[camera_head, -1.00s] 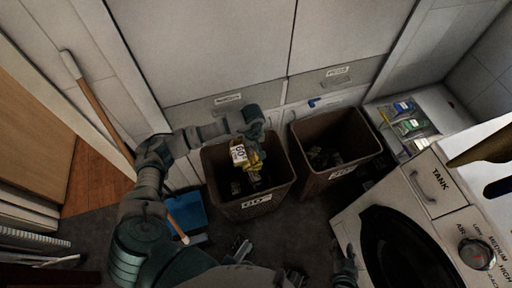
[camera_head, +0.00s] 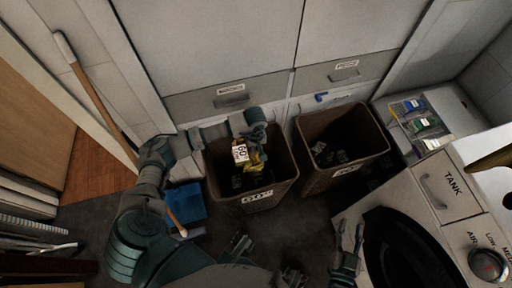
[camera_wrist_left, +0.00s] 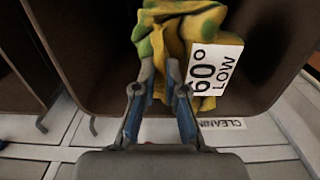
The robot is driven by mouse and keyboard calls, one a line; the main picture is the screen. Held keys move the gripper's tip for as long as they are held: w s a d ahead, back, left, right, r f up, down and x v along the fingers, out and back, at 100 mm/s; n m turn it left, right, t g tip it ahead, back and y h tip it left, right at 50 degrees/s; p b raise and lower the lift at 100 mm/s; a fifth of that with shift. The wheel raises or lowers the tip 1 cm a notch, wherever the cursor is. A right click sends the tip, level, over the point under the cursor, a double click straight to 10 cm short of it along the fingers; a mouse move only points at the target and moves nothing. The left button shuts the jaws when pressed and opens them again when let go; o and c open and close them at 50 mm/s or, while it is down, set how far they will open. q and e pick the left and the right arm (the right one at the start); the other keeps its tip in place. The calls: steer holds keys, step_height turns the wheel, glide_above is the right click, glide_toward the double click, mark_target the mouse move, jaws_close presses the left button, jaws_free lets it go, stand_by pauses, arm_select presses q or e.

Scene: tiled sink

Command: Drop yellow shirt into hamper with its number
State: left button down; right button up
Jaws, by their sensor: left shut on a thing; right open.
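My left gripper (camera_head: 256,143) is shut on the yellow shirt (camera_head: 255,164), which has green patches. It holds the shirt over the mouth of the left brown hamper (camera_head: 284,182), whose front label (camera_head: 257,197) appears to read 60°. In the left wrist view, the gripper (camera_wrist_left: 160,78) pinches the shirt (camera_wrist_left: 175,35), and a white tag (camera_wrist_left: 215,72) on it reads "60° LOW". The right brown hamper (camera_head: 325,180) has a label too small to read surely. My right gripper (camera_head: 348,232) is open and empty near the washer.
Dark items lie inside both hampers. A white washer (camera_head: 450,215) stands at the right, with a tray of coloured packets (camera_head: 416,118) behind it. Cabinet drawers (camera_head: 220,103) back the hampers. A blue dustpan (camera_head: 187,203) and a wooden-handled stick (camera_head: 95,95) are at the left.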

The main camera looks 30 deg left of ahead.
arm_select(q)
steer(key=c, duration=1.2)
jaws_free()
steer(key=shift+o, duration=0.2)
steer(key=shift+d, duration=0.15)
steer(key=shift+r, duration=0.6)
step_height(320, 180, up, 11)
steer(key=shift+w+f, duration=0.1)
